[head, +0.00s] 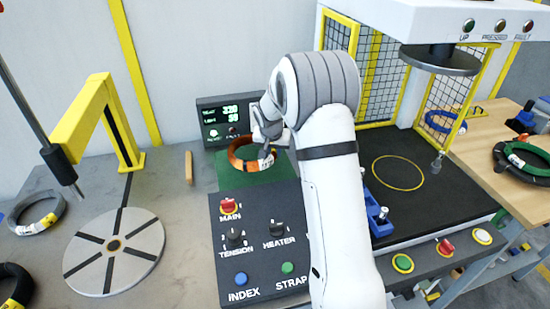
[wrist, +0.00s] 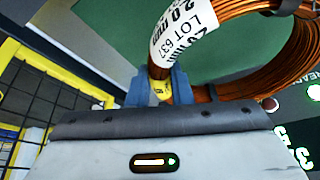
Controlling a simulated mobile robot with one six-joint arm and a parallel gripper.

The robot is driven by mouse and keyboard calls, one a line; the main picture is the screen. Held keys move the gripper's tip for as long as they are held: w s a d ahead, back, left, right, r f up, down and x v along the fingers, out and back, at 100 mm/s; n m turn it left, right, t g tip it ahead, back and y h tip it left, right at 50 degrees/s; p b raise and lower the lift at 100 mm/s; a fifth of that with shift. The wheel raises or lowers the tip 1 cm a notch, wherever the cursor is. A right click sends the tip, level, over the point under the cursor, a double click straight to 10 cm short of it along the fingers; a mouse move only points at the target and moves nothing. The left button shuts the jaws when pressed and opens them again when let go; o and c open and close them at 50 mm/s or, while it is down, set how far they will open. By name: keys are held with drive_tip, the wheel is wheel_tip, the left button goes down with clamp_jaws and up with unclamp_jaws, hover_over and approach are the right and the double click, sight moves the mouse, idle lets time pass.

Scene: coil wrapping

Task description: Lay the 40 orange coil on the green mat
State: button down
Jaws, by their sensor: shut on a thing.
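The orange coil (head: 236,160) is a copper-coloured wire ring with a white label, seen over the green mat (head: 229,181) in the head view. My gripper (head: 269,146) is at its right side, partly hidden by my arm. The label reads LOT 637; I cannot make out a 40. The mat (wrist: 215,48) shows through the ring. I cannot tell whether the coil touches the mat.
A display box (head: 223,121) stands behind the mat, and a control panel (head: 258,268) with knobs lies in front. A round turntable (head: 114,252) and yellow post (head: 100,120) are left. A grey coil (head: 37,212) lies far left. The wrapping machine bed (head: 415,175) is right.

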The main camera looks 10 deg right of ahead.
drive_tip(key=shift+f, duration=1.6)
drive_tip(key=shift+f, duration=0.1)
drive_tip(key=c, duration=1.3)
unclamp_jaws()
drive_tip(key=shift+s, duration=0.1)
drive_tip(key=s+a+r+n, duration=0.1)
drive_tip(key=s+a+r, duration=0.1)
drive_tip(key=s+r, duration=1.15)
drive_tip(key=s+a+r+n+y, duration=0.1)
drive_tip(key=s+n, duration=0.1)
drive_tip(key=s, duration=1)
drive_tip(key=s+a+r+n+g, duration=0.1)
drive_tip(key=s, duration=1.2)
drive_tip(key=shift+s+r+n+y+b, duration=0.2)
drive_tip(key=shift+r+n+y+b, duration=0.1)
drive_tip(key=shift+n+y+b, duration=0.15)
